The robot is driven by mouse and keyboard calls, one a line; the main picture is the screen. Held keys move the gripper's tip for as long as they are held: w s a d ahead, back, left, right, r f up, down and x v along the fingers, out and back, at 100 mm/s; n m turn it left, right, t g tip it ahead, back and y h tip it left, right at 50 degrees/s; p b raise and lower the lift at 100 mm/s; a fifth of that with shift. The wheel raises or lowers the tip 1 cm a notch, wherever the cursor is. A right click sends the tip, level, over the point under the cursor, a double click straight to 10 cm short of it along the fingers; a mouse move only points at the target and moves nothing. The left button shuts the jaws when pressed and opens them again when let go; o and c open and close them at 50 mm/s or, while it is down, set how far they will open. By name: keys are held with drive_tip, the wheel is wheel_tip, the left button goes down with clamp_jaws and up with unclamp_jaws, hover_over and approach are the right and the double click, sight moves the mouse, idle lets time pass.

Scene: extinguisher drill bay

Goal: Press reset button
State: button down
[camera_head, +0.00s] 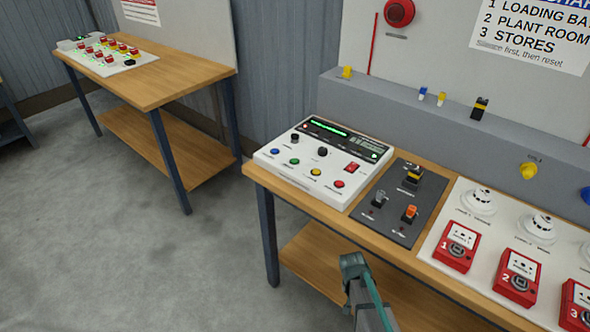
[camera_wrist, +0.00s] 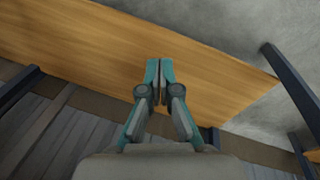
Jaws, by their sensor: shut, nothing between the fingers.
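A white control panel (camera_head: 322,158) sits on the near end of the right workbench. It has a lit green display (camera_head: 329,127), dark knobs and a red rocker switch (camera_head: 351,167). Along its front edge are a blue button (camera_head: 275,152), a green button (camera_head: 294,161), a yellow button (camera_head: 315,171) and a red button (camera_head: 339,183). Their labels are too small to read, so I cannot tell which is reset. My gripper (camera_head: 353,262) is in front of the bench, apart from the panel. In the wrist view, my gripper (camera_wrist: 159,64) is shut and empty.
Right of the panel are a dark switch plate (camera_head: 400,222) and a white board with red call points (camera_head: 457,246) and detectors. A grey ledge (camera_head: 400,110) runs behind. Another bench (camera_head: 165,80) stands left. The wrist view shows a wooden board (camera_wrist: 215,75) and dark legs.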

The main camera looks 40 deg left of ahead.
drive_tip(key=a+r+n+t+y, duration=0.1)
drive_tip(key=a+r, duration=0.4)
drive_tip(key=a, duration=0.5)
drive_tip(key=a+r+t+y+b, duration=0.1)
drive_tip(key=a+r, duration=0.4)
drive_tip(key=a, duration=0.5)
drive_tip(key=a+r+n+t+y, duration=0.1)
drive_tip(key=a+r, duration=0.4)
drive_tip(key=a, duration=0.6)
drive_tip(key=s+a+r+t+y, duration=0.2)
drive_tip(key=s+a+r+t, duration=0.15)
drive_tip(key=a+r, duration=1.6)
wheel_tip(320, 180, up, 13)
drive_tip(key=t+h+p, duration=0.1)
drive_tip(key=h+p, duration=0.5)
drive_tip(key=p, duration=0.1)
hover_over(293, 160)
drive_tip(key=shift+s+r+m, duration=0.1)
drive_tip(key=shift+r+m, duration=0.05)
drive_tip(key=shift+m, duration=0.15)
drive_tip(key=shift+f+b, duration=1.55)
drive_tip(key=shift+f, duration=2.85)
